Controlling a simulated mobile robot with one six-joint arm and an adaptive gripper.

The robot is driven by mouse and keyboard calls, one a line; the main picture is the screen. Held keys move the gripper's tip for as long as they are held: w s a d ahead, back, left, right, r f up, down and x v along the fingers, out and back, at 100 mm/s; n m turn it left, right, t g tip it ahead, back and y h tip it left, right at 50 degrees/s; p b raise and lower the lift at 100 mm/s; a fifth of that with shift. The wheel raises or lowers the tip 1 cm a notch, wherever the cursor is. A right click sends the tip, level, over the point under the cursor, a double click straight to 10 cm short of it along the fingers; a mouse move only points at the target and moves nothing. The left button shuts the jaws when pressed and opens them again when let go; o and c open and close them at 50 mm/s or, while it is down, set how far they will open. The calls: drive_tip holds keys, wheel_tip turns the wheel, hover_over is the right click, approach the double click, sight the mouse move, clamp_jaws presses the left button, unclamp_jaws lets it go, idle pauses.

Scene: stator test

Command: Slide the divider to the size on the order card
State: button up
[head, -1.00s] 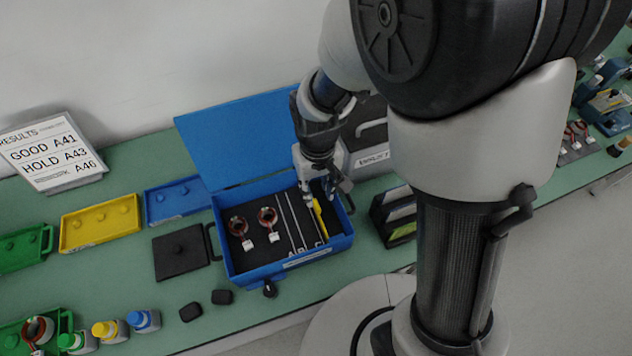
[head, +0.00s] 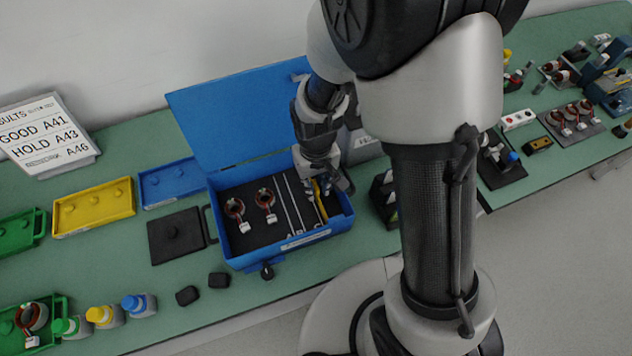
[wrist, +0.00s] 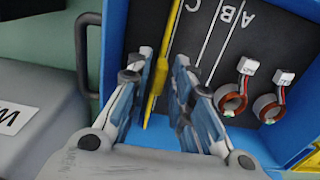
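A blue open case (head: 292,240) with a black insert stands on the green bench. A yellow divider (wrist: 156,84) stands in it, to the right of several white lines in the head view. The lines end near the letters A, B and C, which also show in the wrist view. My gripper (wrist: 163,58) is open, with one finger on each side of the divider. The left finger is very close to it; I cannot tell whether they touch. In the head view my gripper (head: 325,183) partly hides the divider. I cannot make out an order card.
Two copper-wound rings (head: 265,199) lie in the case's left part. The raised blue lid (head: 235,120) stands behind. A grey case (wrist: 35,105) and a dark card holder (head: 384,200) stand beside it. A black lid plate (head: 176,236) lies left.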

clamp_jaws()
idle(0.3)
drive_tip(key=shift+a, duration=0.1)
hover_over(285, 209)
idle(0.3)
drive_tip(key=shift+o, duration=1.6)
unclamp_jaws()
